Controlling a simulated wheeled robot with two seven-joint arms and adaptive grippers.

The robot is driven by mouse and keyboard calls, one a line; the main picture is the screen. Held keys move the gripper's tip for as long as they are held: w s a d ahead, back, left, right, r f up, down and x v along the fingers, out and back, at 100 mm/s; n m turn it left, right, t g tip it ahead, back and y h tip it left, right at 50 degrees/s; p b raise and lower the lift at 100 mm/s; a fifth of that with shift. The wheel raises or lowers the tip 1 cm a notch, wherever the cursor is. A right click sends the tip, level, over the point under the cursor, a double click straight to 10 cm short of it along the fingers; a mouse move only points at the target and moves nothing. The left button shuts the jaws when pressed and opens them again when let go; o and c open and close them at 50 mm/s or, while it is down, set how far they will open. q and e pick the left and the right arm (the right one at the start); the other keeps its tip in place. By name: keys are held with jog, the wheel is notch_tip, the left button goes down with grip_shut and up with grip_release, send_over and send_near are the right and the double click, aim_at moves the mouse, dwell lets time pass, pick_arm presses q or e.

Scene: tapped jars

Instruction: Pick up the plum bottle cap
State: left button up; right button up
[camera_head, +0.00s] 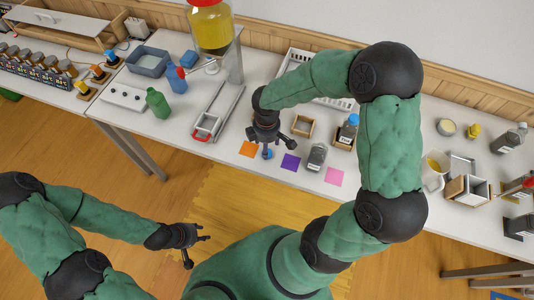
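I cannot make out a plum bottle cap for certain. A flat purple square (290,162) lies near the front edge of the table, between an orange square (249,149) and a pink square (334,176). My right gripper (267,149) hangs over the table between the orange and purple squares, fingers pointing down. A small blue round thing (267,155) shows right at its fingertips; whether it is held cannot be told. My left gripper (197,250) is in front of the table, over the floor, with its fingers spread and empty.
A grey bottle (317,157) stands between the purple and pink squares. A green bottle (158,103) and a yellow-filled dispenser (211,27) are to the left. My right arm hides part of the table.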

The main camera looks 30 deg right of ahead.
notch_tip(320, 180, down, 5)
jog(key=shift+w+r+b, duration=0.1)
jog(key=shift+b, duration=0.85)
jog(key=c, duration=0.9)
jog(key=shift+r, duration=0.1)
